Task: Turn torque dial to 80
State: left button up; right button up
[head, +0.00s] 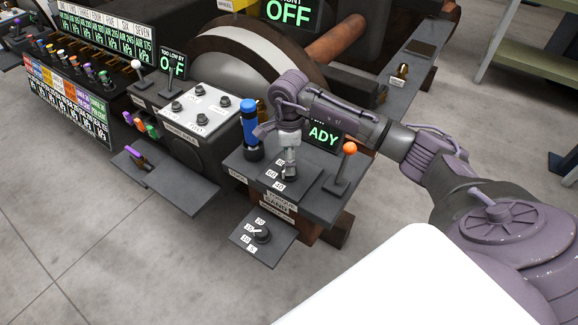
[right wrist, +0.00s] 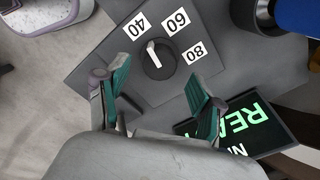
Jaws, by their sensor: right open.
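The torque dial (right wrist: 158,62) is a round black knob on a dark square plate, with white labels 40 (right wrist: 137,27), 60 (right wrist: 176,20) and 80 (right wrist: 194,53). Its white pointer points between 40 and 60, nearer 40. My right gripper (right wrist: 157,77) is open above the dial, its green-padded fingers apart on either side of it; I see no contact. In the head view my right gripper (head: 290,168) comes down over the dial plate (head: 308,184) and hides most of the dial. My left gripper is not in view.
A blue-topped handle (head: 250,128) stands left of the right gripper, and an orange-knobbed lever (head: 346,160) stands right. A READY screen (head: 324,136) is close behind. A lower panel (head: 270,245) holds another dial (head: 262,236). Open floor lies to the front left.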

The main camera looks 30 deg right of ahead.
aim_at(282, 176)
jog(key=shift+f, duration=1.9)
jog(key=c, duration=1.1)
jog(key=shift+c, duration=0.2)
